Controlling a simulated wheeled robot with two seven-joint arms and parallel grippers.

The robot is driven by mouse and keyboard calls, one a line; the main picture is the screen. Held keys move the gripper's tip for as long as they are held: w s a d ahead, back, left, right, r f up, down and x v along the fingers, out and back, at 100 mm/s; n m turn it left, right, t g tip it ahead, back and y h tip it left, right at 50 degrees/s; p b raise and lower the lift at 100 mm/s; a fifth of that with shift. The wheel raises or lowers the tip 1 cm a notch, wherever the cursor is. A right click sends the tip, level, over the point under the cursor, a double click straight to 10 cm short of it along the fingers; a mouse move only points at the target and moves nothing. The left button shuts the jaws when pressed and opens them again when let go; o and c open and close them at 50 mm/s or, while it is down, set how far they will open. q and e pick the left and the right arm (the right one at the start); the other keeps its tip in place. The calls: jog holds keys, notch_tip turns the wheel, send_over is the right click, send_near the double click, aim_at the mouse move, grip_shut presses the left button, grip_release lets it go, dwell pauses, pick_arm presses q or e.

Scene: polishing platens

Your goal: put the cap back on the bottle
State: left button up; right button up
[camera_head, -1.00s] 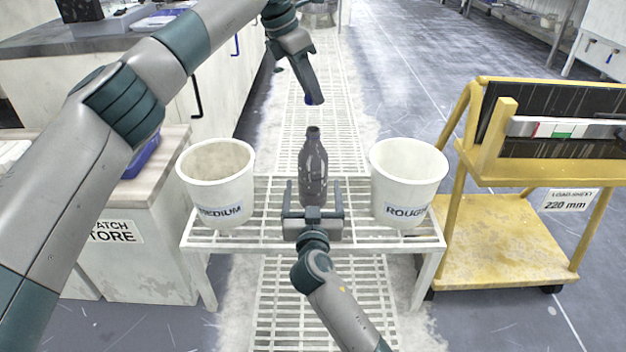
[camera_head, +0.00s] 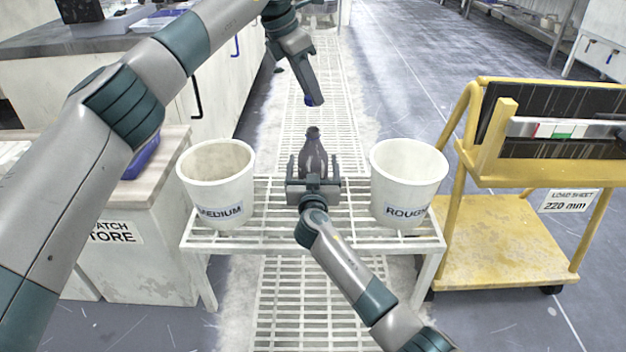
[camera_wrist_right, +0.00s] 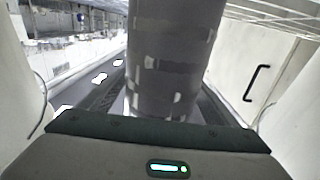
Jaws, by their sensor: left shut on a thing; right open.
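A dark grey bottle (camera_head: 313,153) with an open neck stands upright on the slatted white bench (camera_head: 272,203), between two buckets. My right gripper (camera_head: 313,165) is open, with its fingers on either side of the bottle. In the right wrist view the bottle (camera_wrist_right: 172,60) fills the middle, between the fingers. My left gripper (camera_head: 311,101) hangs above the bottle, pointing down, shut on a small dark blue cap (camera_head: 309,100). The cap is mostly hidden by the fingers and is apart from the bottle's mouth.
A white bucket marked MEDIUM (camera_head: 217,187) stands left of the bottle and one marked ROUGH (camera_head: 407,185) stands right. A yellow cart (camera_head: 500,235) is at the right. A cabinet (camera_head: 150,225) is at the left.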

jog(key=shift+w, duration=0.3)
jog(key=c, duration=1.6)
pick_arm(q)
send_over(316, 129)
jog(key=a, duration=0.1)
jog(key=shift+s+a+f, duration=0.1)
jog(key=shift+s+f, duration=0.05)
jog(key=shift+f, duration=1.1)
jog(key=shift+s+f, duration=0.15)
jog(key=shift+f, duration=1.1)
jog(key=shift+f, duration=0.85)
jog(key=shift+f, duration=0.6)
pick_arm(e)
grip_shut()
pick_arm(q)
jog(key=shift+w+m+g+h, duration=0.1)
jog(key=shift+m+g+h, duration=0.3)
jog(key=shift+m, duration=1.3)
